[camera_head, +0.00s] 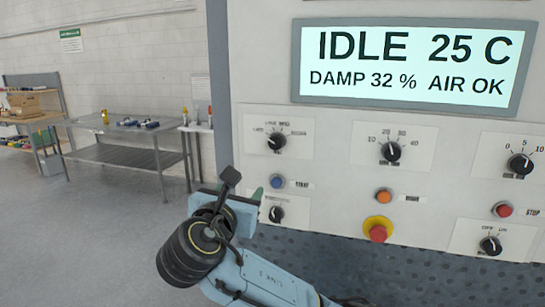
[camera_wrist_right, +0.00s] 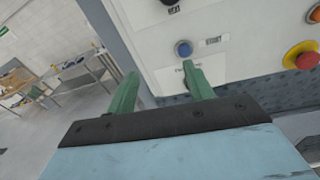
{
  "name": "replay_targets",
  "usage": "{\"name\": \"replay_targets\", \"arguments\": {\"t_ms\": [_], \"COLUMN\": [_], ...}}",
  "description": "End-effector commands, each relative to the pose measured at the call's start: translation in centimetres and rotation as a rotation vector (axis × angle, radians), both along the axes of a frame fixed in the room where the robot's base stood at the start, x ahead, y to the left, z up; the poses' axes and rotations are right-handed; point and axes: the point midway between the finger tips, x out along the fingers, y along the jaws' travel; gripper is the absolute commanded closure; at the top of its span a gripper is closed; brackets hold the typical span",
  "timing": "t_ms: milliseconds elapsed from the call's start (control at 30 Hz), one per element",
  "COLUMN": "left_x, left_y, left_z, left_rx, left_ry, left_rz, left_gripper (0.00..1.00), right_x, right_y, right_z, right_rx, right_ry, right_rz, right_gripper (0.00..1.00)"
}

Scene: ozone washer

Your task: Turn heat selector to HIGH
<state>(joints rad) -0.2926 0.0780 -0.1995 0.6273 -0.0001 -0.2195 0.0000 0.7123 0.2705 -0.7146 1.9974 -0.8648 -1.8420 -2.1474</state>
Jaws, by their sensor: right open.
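The heat selector is a black knob (camera_head: 277,142) on a white plate at the panel's upper left, below the display. Its small lettering and pointer are too blurred to read surely in the head view. In the right wrist view the black knob (camera_wrist_right: 170,2) is cut by the top edge, with HEAT printed under it. My right gripper (camera_wrist_right: 160,74) is open and empty, its green fingers apart. It is below the heat selector, in front of the lower-left knob (camera_head: 276,214), and apart from the selector. My left gripper is out of view.
A blue START button (camera_head: 277,181) lies between the two left knobs. An orange button (camera_head: 383,196), red emergency button (camera_head: 378,231) and more knobs are to the right. The display (camera_head: 412,63) reads IDLE 25 C. A metal table (camera_head: 115,155) stands far left.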

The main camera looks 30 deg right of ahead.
Motion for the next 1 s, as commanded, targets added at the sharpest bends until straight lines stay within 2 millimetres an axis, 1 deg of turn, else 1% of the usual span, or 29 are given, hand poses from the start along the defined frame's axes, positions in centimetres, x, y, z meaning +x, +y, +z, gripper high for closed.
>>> {"name": "replay_targets", "arguments": {"t_ms": [33, 100, 200, 300, 367, 500, 800, 900, 1000], "left_x": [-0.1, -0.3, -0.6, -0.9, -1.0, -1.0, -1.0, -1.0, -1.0], "left_y": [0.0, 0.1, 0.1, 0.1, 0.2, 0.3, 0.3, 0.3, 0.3], "left_z": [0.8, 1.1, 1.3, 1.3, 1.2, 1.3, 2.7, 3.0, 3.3], "left_rx": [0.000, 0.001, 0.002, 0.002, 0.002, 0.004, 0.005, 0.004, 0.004], "left_ry": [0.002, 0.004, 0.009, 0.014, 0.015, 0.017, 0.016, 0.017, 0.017], "left_rz": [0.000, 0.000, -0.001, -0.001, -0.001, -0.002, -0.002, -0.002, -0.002], "left_gripper": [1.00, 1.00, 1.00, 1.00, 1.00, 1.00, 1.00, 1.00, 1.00], "right_x": [-1.4, -2.8, -4.0, -4.1, -3.7, -2.5, 1.9, 2.9, 3.8], "right_y": [0.0, -0.1, -0.3, -0.6, -1.0, -2.6, -7.4, -8.7, -9.5], "right_z": [3.1, 5.1, 6.5, 6.8, 6.8, 6.8, 6.8, 6.7, 6.7], "right_rx": [-0.033, -0.065, -0.086, -0.095, -0.098, -0.097, -0.093, -0.092, -0.091], "right_ry": [-0.013, -0.010, -0.004, -0.001, 0.000, 0.000, 0.005, 0.005, 0.004], "right_rz": [-0.016, -0.038, -0.057, -0.061, -0.063, -0.068, -0.066, -0.064, -0.063], "right_gripper": [0.48, 0.48, 0.48, 0.48, 0.48, 0.48, 0.48, 0.48, 0.48]}}
